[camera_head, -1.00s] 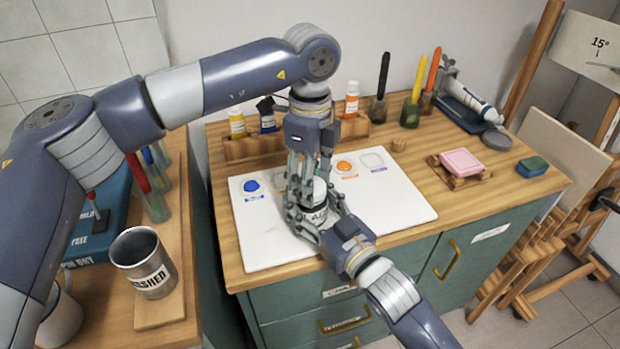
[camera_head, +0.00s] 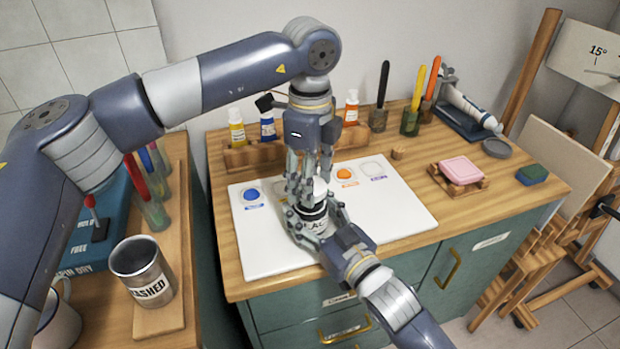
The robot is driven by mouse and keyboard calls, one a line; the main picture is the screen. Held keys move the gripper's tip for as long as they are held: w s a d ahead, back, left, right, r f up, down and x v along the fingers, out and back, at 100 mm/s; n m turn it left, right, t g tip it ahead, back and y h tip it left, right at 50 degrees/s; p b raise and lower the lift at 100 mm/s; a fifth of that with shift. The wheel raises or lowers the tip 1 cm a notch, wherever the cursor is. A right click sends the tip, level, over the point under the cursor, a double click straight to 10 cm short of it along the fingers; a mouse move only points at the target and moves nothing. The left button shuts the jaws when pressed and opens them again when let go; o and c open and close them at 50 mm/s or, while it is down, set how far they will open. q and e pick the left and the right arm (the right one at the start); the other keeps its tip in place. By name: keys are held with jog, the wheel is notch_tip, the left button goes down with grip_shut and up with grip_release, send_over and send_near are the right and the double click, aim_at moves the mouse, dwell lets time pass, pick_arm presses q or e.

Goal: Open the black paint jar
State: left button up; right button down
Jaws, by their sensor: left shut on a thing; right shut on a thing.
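The paint jar (camera_head: 313,226) stands over the white palette board (camera_head: 262,262), with a white top and a white label showing part of a word in dark letters. My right gripper (camera_head: 318,222) comes from the lower right and is shut around the jar's body. My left gripper (camera_head: 306,190) points straight down from above and is shut at the jar's white top. The fingers hide much of the jar. I cannot tell whether its lid is loose.
A wooden rack (camera_head: 250,157) with yellow, blue and orange paint bottles stands behind the board. Brushes in jars (camera_head: 411,118), a pink sponge (camera_head: 461,170) and a green-blue sponge (camera_head: 532,170) are to the right. A metal cup (camera_head: 142,270) stands on the left bench.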

pick_arm(q)
jog(key=shift+r, duration=2)
pick_arm(e)
jog(key=shift+f, duration=0.15)
jog(key=shift+c, duration=2.4)
grip_release()
jog(key=shift+s+d, duration=0.1)
